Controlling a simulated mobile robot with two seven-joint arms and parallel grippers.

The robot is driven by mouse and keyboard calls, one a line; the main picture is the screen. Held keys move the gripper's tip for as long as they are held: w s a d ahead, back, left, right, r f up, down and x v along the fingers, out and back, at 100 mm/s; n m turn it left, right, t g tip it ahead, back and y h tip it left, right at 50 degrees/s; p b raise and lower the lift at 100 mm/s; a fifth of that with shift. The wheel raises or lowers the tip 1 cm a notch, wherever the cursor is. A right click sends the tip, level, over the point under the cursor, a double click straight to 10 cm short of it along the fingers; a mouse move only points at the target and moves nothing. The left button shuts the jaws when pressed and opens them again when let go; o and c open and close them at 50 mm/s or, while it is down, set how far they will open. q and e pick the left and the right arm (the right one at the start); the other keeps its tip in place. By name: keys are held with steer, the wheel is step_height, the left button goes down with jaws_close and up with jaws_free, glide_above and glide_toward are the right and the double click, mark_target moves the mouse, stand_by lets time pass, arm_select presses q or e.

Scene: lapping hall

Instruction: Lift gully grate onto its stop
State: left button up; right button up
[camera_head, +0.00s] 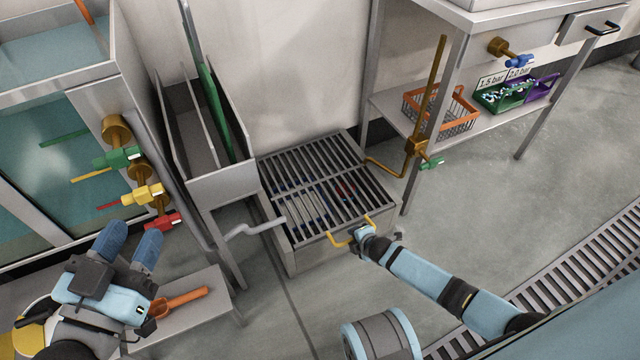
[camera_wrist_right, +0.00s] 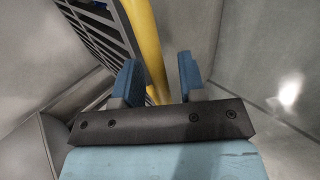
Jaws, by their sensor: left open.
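The gully grate (camera_head: 315,185) is a dark slatted grate lying flat on a metal gully box on the floor, with small items faintly visible beneath its bars. A yellow handle (camera_head: 340,241) sits at its front edge. My right gripper (camera_head: 360,236) is at this handle. In the right wrist view the yellow handle (camera_wrist_right: 146,40) passes between the blue fingers of my right gripper (camera_wrist_right: 159,80), with space beside it; the grate (camera_wrist_right: 100,30) shows at upper left. My left gripper (camera_head: 132,243) is open and empty at lower left, away from the grate. I cannot identify the stop.
A grey bent rod (camera_head: 255,229) reaches the grate's left side. A steel trough (camera_head: 225,183) stands left of it. A brass pipe with green valve (camera_head: 431,162) rises on the right. An orange scoop (camera_head: 180,301) lies on a low bench. Open floor lies to the right.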

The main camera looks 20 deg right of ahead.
jaws_close()
steer(key=r+p, duration=0.5)
steer(key=shift+w+r+p, duration=0.3)
steer(key=shift+r, duration=0.15)
steer(key=r+p, duration=0.2)
steer(key=w+r+p, duration=0.1)
steer(key=r+p, duration=0.2)
steer(key=shift+w+a+r, duration=0.1)
steer(key=shift+w, duration=0.05)
